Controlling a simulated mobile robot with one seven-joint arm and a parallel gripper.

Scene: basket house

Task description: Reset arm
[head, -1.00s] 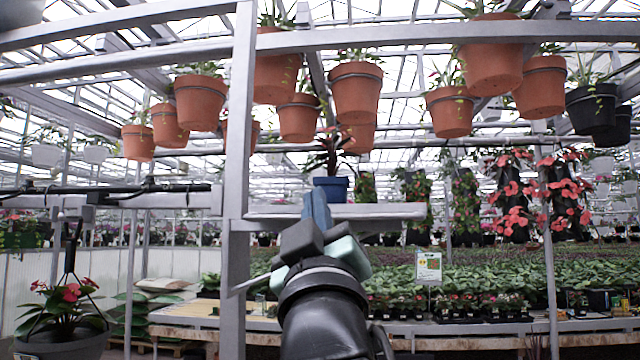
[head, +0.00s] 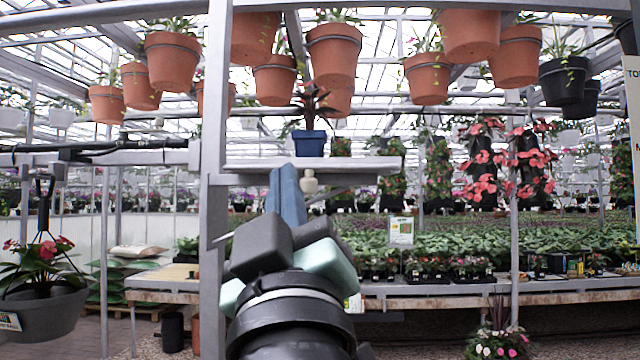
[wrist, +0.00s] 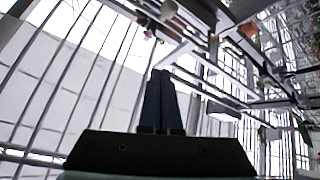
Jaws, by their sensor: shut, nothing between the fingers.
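My gripper (head: 287,180) is in the middle of the head view, its blue fingers pointing up and away from me. It also shows in the wrist view (wrist: 160,80), where the two fingers lie side by side, shut and empty. In the head view the fingertips are just below a pale shelf (head: 372,165); I cannot tell whether they are in front of it or under it. A blue pot (head: 309,143) with a dark reddish plant stands on that shelf.
A grey upright post (head: 214,200) stands left of my arm. Terracotta pots (head: 333,55) hang overhead. A grey hanging basket (head: 45,310) with red flowers is at the left. Benches of green plants (head: 470,255) lie behind, and a flower pot (head: 497,342) is at the lower right.

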